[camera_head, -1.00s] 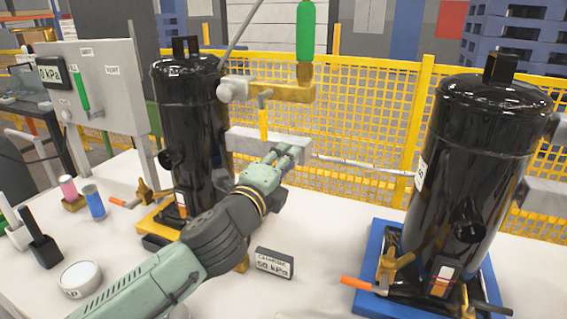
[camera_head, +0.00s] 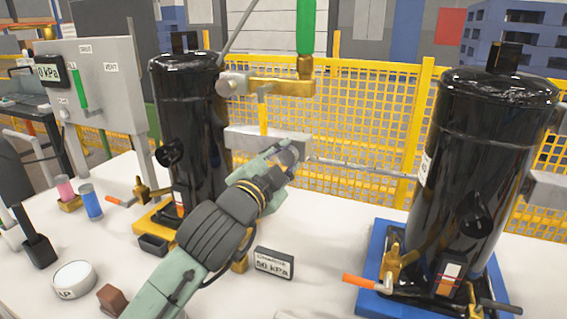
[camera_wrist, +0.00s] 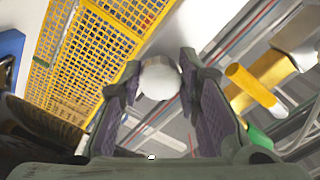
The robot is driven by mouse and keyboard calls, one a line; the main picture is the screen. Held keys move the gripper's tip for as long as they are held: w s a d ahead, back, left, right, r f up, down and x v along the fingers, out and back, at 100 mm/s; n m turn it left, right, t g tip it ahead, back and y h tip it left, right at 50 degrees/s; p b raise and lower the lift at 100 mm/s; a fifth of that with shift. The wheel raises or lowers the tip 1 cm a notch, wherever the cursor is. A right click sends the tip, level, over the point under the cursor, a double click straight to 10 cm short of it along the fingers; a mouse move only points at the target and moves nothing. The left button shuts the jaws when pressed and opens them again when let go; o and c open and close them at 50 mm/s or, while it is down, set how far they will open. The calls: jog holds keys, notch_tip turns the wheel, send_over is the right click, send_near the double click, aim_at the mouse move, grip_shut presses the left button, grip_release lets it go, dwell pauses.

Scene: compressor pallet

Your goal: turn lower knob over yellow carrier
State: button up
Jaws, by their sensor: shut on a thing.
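The yellow carrier (camera_head: 150,226) stands on the white table at left, under a tall black cylinder (camera_head: 187,120). A grey block (camera_head: 250,139) sits beside the cylinder, below a brass fitting with an upper grey knob (camera_head: 232,85). My gripper (camera_head: 286,158) is at the right end of this lower block. In the wrist view the round pale lower knob (camera_wrist: 158,78) sits between my two fingers (camera_wrist: 160,105), which are shut on it. In the head view my fingers mostly hide the knob.
A second black cylinder (camera_head: 478,170) stands on a blue carrier (camera_head: 372,304) at right. A green-handled brass valve (camera_head: 305,65) rises above my gripper. A yellow mesh fence (camera_head: 365,120) runs behind.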

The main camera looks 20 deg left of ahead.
jog(key=shift+n, duration=0.6)
jog(key=o, duration=1.1)
jog(key=shift+o, duration=0.2)
jog(key=s, duration=0.7)
jog(key=shift+s, duration=0.25)
jog(key=shift+a+f, duration=0.1)
